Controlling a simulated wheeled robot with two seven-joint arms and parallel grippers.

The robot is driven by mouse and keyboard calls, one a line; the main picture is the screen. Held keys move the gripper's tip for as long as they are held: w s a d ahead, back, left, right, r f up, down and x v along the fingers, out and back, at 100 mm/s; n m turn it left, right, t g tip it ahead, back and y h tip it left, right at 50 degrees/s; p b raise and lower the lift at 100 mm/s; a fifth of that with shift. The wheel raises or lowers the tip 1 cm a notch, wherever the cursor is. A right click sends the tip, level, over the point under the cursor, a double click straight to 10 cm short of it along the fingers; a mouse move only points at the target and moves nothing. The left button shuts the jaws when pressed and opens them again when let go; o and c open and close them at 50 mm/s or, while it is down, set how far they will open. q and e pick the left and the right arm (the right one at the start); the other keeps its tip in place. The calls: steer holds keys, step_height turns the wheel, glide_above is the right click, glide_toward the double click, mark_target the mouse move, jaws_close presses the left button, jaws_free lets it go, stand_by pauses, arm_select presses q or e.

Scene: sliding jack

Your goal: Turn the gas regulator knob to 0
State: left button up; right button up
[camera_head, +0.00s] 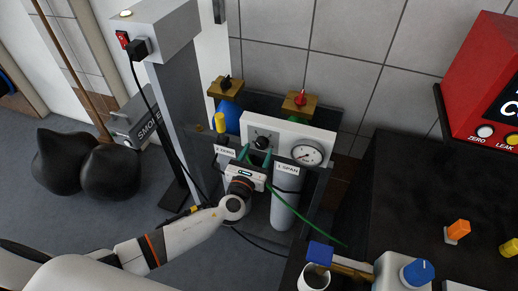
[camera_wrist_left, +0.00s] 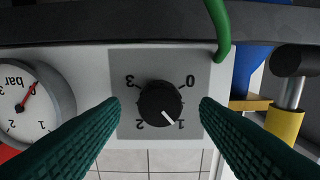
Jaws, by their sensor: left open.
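The black regulator knob (camera_head: 261,143) sits on the white panel (camera_head: 292,130) above the gas cylinders. In the left wrist view the knob (camera_wrist_left: 160,103) is on a grey dial plate marked 0, 1, 2 and 3, shown upside down. Its white pointer line aims at the lower right, toward the 1. My left gripper (camera_head: 256,157) is open in front of the panel. Its two green fingers stand on either side of the knob, with a visible gap on each side. A round gauge (camera_head: 307,153) is right of the knob. My right gripper is not in view.
Cylinders labelled ZERO and SPAN (camera_head: 286,205) stand below the panel. A green hose (camera_head: 304,223) runs from near the knob down to the right. A dark bench (camera_head: 400,190) and a red device (camera_head: 487,80) are at the right. A grey post (camera_head: 178,110) stands left.

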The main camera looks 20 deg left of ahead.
arm_select(q)
steer(key=shift+w, duration=0.9)
steer(key=shift+c, duration=0.2)
steer(key=c, duration=0.9)
steer(key=shift+c, duration=0.2)
